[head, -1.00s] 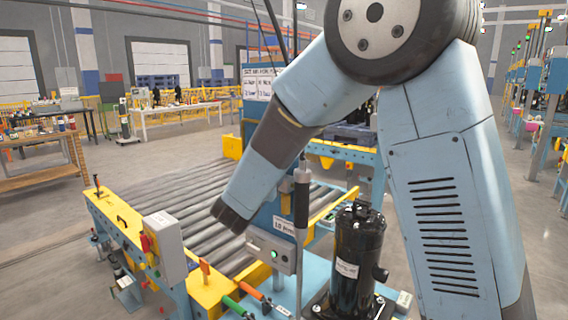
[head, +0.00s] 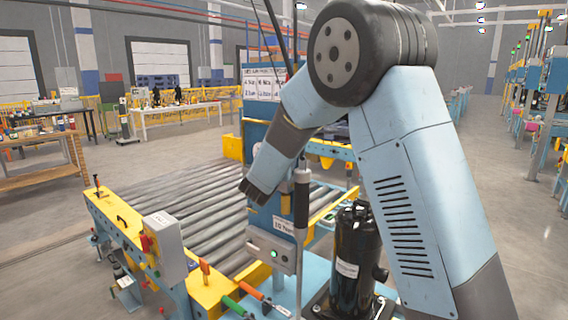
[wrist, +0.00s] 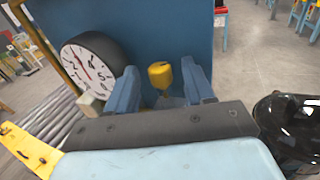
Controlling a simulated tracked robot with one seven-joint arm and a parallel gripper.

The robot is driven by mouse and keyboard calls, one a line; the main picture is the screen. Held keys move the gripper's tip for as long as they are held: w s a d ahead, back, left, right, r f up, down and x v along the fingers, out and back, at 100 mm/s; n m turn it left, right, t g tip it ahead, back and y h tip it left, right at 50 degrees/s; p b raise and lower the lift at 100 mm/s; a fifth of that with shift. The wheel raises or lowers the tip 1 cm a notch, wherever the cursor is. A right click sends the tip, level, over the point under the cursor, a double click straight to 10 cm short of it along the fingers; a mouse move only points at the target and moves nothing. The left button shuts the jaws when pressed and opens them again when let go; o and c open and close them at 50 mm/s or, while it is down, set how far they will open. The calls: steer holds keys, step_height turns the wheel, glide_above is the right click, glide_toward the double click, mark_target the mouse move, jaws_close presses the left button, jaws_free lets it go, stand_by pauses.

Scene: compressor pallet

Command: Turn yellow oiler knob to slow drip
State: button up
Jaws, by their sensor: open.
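The yellow oiler knob (wrist: 160,75) shows in the wrist view, in front of a blue panel (wrist: 240,60). My gripper (wrist: 159,69) is open, with one blue finger on each side of the knob in the picture. Gaps show between the knob and both fingers, and nothing is held. I cannot tell how far beyond the fingertips the knob is. In the head view my arm's dark end (head: 258,190) is over the blue post beside the conveyor; the knob cannot be made out there.
A round dial gauge (wrist: 88,66) is close to the left finger. A black compressor (head: 354,260) stands on the blue pallet at the lower right, also at the wrist view's right edge (wrist: 290,125). A grey control box (head: 271,250) is below my arm's end. Rollers (head: 180,215) lie left.

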steer(key=shift+c, duration=0.3)
jaws_close()
steer(key=shift+a+h, duration=0.1)
steer(key=shift+h, duration=0.2)
steer(key=shift+w+a+m+g+h, duration=0.1)
steer(key=shift+a+m+g+h, duration=0.05)
steer(key=shift+m+g+h, duration=0.75)
steer(key=shift+w+a+m+g+h, duration=0.15)
steer(key=shift+m+g+h, duration=0.4)
steer(key=shift+m+h, duration=0.65)
steer(key=shift+w+a+m+g+h, duration=0.1)
steer(key=shift+a+m+g+h, duration=0.1)
steer(key=shift+m+g+h, duration=0.9)
steer(key=shift+h, duration=0.5)
steer(key=shift+o, duration=0.3)
jaws_free()
